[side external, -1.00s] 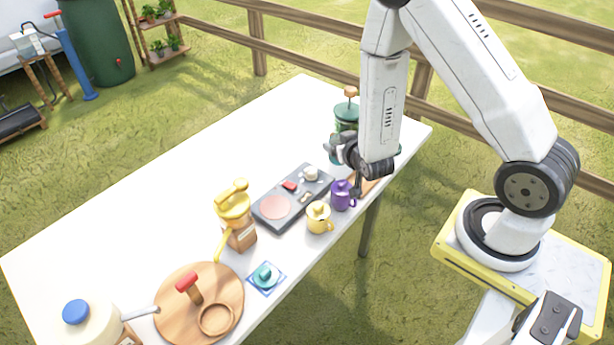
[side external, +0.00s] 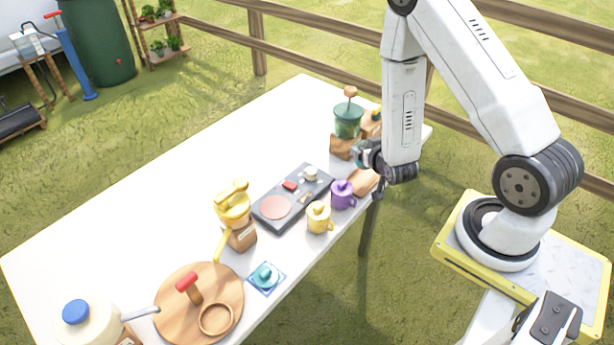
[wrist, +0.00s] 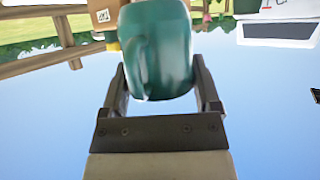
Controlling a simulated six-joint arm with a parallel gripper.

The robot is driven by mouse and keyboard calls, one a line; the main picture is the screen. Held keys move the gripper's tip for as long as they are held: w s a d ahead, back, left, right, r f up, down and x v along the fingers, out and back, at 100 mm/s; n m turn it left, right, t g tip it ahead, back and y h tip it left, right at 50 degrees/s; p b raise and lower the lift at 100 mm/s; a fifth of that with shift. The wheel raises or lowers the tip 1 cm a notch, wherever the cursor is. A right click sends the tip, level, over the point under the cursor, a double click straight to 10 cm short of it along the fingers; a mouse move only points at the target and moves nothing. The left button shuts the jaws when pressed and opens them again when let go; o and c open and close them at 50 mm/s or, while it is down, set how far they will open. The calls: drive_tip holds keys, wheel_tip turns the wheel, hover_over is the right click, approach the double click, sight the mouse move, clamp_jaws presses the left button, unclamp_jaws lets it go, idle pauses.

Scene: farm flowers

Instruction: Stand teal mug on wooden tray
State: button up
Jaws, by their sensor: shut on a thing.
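My gripper (wrist: 160,90) is shut on the teal mug (wrist: 160,50), which fills the space between the fingers in the wrist view, its handle toward the camera. In the side view the mug (side external: 361,154) is a small teal patch at my gripper (side external: 368,158), near the table's right end; the arm hides part of it. A small wooden board (side external: 364,181) lies just below the gripper, partly covered. A large round wooden tray (side external: 172,290) lies at the table's near left, bearing a red-topped tamper and a wooden ring. I cannot tell the mug's exact height.
A green grinder (side external: 348,120) on a wooden base stands close behind the gripper. A purple mug (side external: 342,196), a yellow mug (side external: 319,217) and a dark tray (side external: 270,212) are nearby. A yellow grinder (side external: 234,205) and a blue coaster (side external: 266,278) stand nearer the round tray. The back-left table is clear.

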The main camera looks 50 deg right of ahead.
sight(364, 168)
drive_tip(key=shift+f, duration=1.15)
drive_tip(key=shift+f, duration=0.1)
drive_tip(key=shift+f, duration=1.9)
drive_tip(key=shift+f, duration=0.15)
drive_tip(key=o, duration=1.2)
drive_tip(key=shift+o, duration=0.2)
drive_tip(key=v, duration=0.7)
drive_tip(key=shift+s+r, duration=0.2)
drive_tip(key=shift+r, duration=0.05)
drive_tip(key=shift+w+a+r, duration=0.1)
drive_tip(key=shift+w+a, duration=0.05)
